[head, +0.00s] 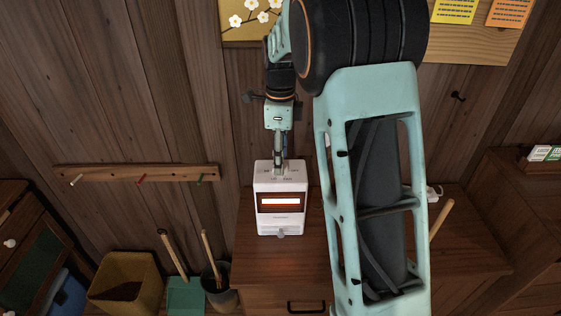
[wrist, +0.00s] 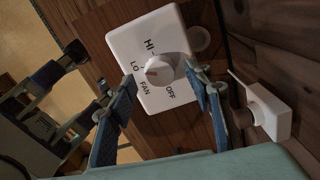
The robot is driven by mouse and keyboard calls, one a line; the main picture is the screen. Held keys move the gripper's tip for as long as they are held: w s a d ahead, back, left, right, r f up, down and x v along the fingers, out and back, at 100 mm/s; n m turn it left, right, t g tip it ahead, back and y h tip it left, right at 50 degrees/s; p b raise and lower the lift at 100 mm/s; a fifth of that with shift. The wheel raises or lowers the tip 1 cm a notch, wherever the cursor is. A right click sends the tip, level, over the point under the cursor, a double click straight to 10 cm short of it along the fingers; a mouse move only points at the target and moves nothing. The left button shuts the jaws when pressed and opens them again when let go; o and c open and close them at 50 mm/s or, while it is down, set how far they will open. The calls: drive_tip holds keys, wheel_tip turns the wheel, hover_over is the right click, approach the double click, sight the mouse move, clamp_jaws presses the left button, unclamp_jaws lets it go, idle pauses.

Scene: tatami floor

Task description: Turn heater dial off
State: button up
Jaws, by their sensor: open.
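The white heater (head: 264,220) stands upright on a wooden cabinet in the head view, its front window glowing. In the wrist view its white top panel (wrist: 125,43) is marked HI, LO, FAN and OFF. My gripper (wrist: 160,75) is open, with one blue finger on each side of the dial. I cannot tell whether either finger touches it. In the head view my gripper (head: 280,163) points down at the heater's top, and the dial is hidden.
The wooden cabinet top (head: 318,262) has free room in front of the heater. A white plug-like box (wrist: 269,110) is close to the right finger by the plank wall. A peg rail (head: 115,173) is on the wall; bins (head: 126,272) stand at left.

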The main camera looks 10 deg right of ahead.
drive_tip(key=shift+f, duration=0.75)
drive_tip(key=c, duration=1.1)
